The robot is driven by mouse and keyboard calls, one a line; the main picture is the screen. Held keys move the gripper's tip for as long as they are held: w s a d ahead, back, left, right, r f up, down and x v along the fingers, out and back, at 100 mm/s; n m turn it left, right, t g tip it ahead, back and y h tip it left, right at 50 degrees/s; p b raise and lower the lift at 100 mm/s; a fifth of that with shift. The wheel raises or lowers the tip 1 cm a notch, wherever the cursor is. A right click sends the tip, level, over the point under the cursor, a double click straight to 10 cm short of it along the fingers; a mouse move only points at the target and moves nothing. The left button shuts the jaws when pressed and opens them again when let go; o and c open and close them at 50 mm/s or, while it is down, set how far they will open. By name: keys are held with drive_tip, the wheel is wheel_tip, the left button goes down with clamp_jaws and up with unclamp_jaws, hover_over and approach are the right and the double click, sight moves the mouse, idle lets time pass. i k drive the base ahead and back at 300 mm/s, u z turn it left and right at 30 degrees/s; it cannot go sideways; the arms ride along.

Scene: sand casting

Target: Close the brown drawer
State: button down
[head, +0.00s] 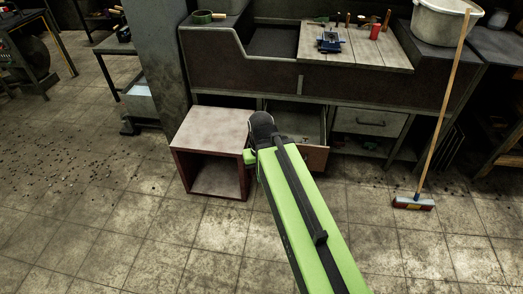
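The brown drawer (314,158) stands pulled out from under the long dark workbench, just right of the middle of the head view. Its brown front panel shows low down, and its open inside (298,121) is visible from above. My green arm reaches up from the bottom and covers the drawer's left part. The arm's black joint is seen in front of the drawer's left side. My gripper is hidden behind the arm, so its fingers and any contact with the drawer cannot be seen.
An open-fronted reddish box (211,131) stands on the floor left of the drawer. A grey drawer (370,121) to the right looks shut. A broom (413,203) leans against the workbench (350,92) farther right.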

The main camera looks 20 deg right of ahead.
sight(296, 120)
drive_tip(key=u, duration=0.5)
drive_tip(key=i, duration=1)
